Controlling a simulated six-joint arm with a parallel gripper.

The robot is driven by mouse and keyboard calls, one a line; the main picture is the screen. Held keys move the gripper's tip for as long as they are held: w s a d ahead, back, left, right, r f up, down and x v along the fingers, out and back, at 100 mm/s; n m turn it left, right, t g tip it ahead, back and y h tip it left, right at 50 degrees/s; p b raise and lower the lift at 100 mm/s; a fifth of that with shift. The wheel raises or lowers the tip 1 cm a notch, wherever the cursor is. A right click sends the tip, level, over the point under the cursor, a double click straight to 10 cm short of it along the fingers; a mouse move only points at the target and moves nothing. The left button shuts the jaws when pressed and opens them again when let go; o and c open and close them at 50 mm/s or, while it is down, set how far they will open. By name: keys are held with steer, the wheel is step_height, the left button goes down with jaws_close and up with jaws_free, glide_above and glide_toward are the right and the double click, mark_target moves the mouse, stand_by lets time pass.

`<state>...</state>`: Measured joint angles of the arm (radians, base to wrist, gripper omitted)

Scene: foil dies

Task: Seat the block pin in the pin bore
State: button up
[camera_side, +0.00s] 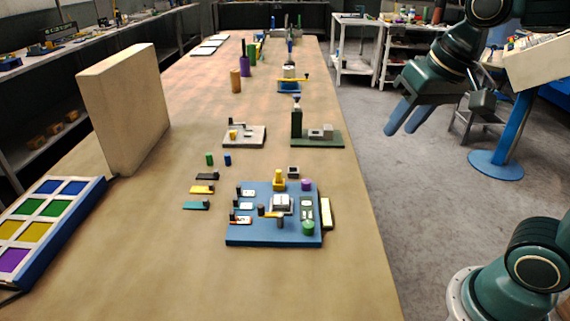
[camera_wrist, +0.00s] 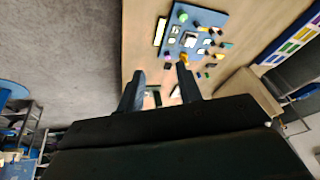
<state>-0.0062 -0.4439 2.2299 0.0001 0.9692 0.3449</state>
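A blue plate (camera_side: 262,241) on the bench carries several small fittings; it also shows in the wrist view (camera_wrist: 211,18). A grey-white block (camera_side: 281,202) is near its middle. I cannot tell for sure which piece is the block pin, and the pin bore is too small to make out. My gripper (camera_side: 404,118) is raised off the right side of the bench, well away from the plate. In the wrist view its two fingers (camera_wrist: 160,72) are apart with nothing between them.
A tall beige panel (camera_side: 125,105) stands at the left, beside a tray of coloured squares (camera_side: 45,215). Three flat clips (camera_side: 201,190) lie left of the plate. Grey (camera_side: 243,141) and green (camera_side: 318,141) fixtures are behind it. The front of the bench is clear.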

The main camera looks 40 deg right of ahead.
steer(key=s+f+n+t, duration=0.1)
steer(key=s+f+n, duration=0.2)
steer(key=s, duration=0.4)
steer(key=shift+s+f+n, duration=0.3)
steer(key=shift+s+n, duration=0.1)
